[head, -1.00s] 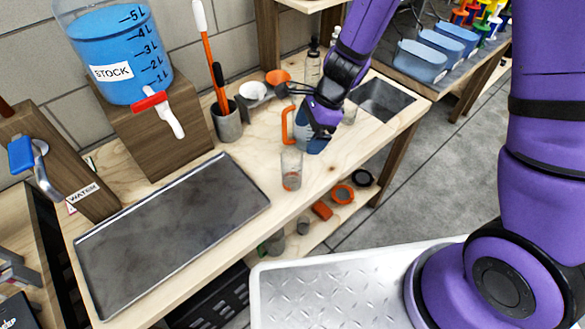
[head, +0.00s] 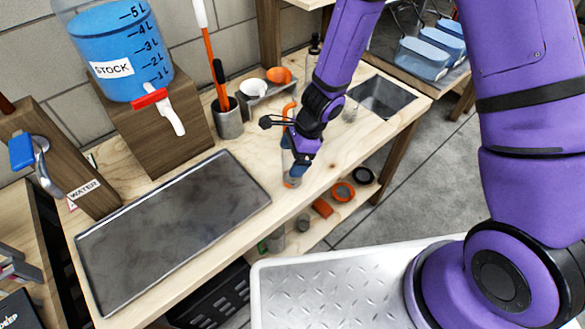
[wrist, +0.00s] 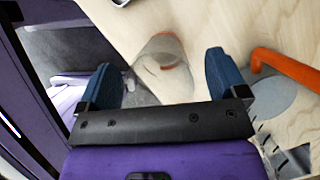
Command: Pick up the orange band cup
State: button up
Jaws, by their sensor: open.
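The orange band cup (head: 291,182) is a clear cup with an orange band low on it, near the front edge of the wooden bench. In the head view it is mostly hidden behind my gripper (head: 297,168). In the wrist view the clear cup (wrist: 163,72) lies between the two blue fingers of my gripper (wrist: 160,62). The fingers are apart, with a gap on each side of the cup. I cannot tell how far down the cup they reach.
A jug with an orange handle (wrist: 285,63) stands close by, partly hidden by my arm in the head view. A metal tray (head: 170,230) lies to the left. Low shelf items lie below.

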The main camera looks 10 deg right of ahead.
jog(key=c, duration=1.2)
